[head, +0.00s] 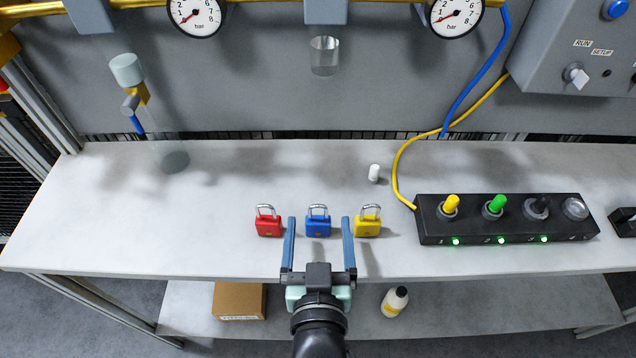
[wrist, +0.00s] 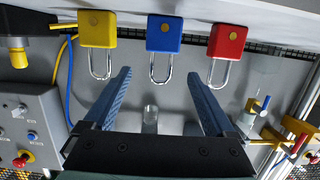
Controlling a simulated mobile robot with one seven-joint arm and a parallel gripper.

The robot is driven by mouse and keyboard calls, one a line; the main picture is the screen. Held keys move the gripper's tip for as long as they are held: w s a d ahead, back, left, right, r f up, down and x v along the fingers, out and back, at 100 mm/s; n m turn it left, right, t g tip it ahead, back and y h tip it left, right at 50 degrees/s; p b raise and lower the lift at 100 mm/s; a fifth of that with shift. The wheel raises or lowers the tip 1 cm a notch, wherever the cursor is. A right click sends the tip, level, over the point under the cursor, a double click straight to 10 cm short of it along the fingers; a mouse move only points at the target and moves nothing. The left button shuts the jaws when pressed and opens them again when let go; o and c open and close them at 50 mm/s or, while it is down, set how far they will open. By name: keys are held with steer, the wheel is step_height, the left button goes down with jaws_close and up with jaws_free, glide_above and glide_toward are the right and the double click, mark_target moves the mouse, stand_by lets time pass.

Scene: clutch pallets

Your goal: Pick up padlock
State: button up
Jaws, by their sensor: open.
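Three padlocks stand in a row near the front of the bench: red (head: 269,227), blue (head: 318,226) and yellow (head: 367,226), each with a silver shackle upward. My gripper (head: 319,222) is open and empty, lined up with the blue padlock in the head view, one finger toward each side of it. In the wrist view, the blue padlock (wrist: 164,34) lies just beyond and between the line of my fingertips (wrist: 158,74). The yellow padlock (wrist: 97,29) and red padlock (wrist: 227,41) lie outside them. Which padlock the task means is not stated.
A black switch box (head: 505,235) with coloured knobs and a yellow cable stands at the right. A small white cylinder (head: 374,173) stands behind the yellow padlock. A clear tube (head: 172,150) is at the back left. The bench (head: 110,225) left of the padlocks is clear.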

mark_target(318, 219)
steer(key=shift+g, duration=0.8)
steer(key=p+v, duration=0.4)
steer(key=p, duration=0.1)
steer(key=shift+s+f+p, duration=0.1)
steer(key=shift+p, duration=0.3)
steer(key=x, duration=0.2)
steer(key=f+p+x, duration=0.1)
steer(key=x, duration=0.3)
steer(key=shift+s+f+p, duration=0.1)
steer(key=shift+f+p, duration=0.15)
steer(key=shift+p, duration=0.1)
steer(key=shift+f+p+x, duration=0.2)
steer(key=shift+x, duration=1.2)
steer(key=shift+f+p+x, duration=0.2)
steer(key=shift+x, duration=1.2)
steer(key=shift+s, duration=0.1)
steer(key=shift+c, duration=0.2)
jaws_close()
